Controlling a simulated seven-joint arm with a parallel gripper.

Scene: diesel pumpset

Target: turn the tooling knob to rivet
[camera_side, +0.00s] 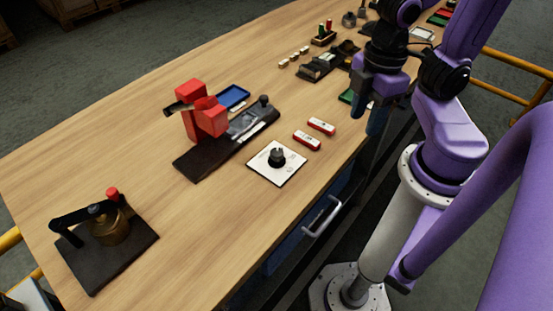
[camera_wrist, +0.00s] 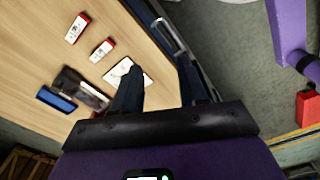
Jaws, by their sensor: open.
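The tooling knob (camera_side: 276,156) is a dark round knob standing on a white square plate (camera_side: 289,174) near the front edge of the table. In the wrist view the white plate (camera_wrist: 115,74) is partly hidden behind one finger, and the knob is not clear there. My gripper (camera_side: 366,108) is to the right of the knob in the side view, above the table's front edge and well apart from the plate. In the wrist view my gripper (camera_wrist: 160,80) has its two dark fingers spread, with nothing between them. The plate's markings are too small to read.
Two red-and-white blocks (camera_side: 321,126) lie right of the plate. A red press on a dark base (camera_side: 190,168) stands behind it, with a blue tray (camera_side: 232,96). A brass device with a black lever (camera_side: 109,226) is at the left. Bare wood lies in front.

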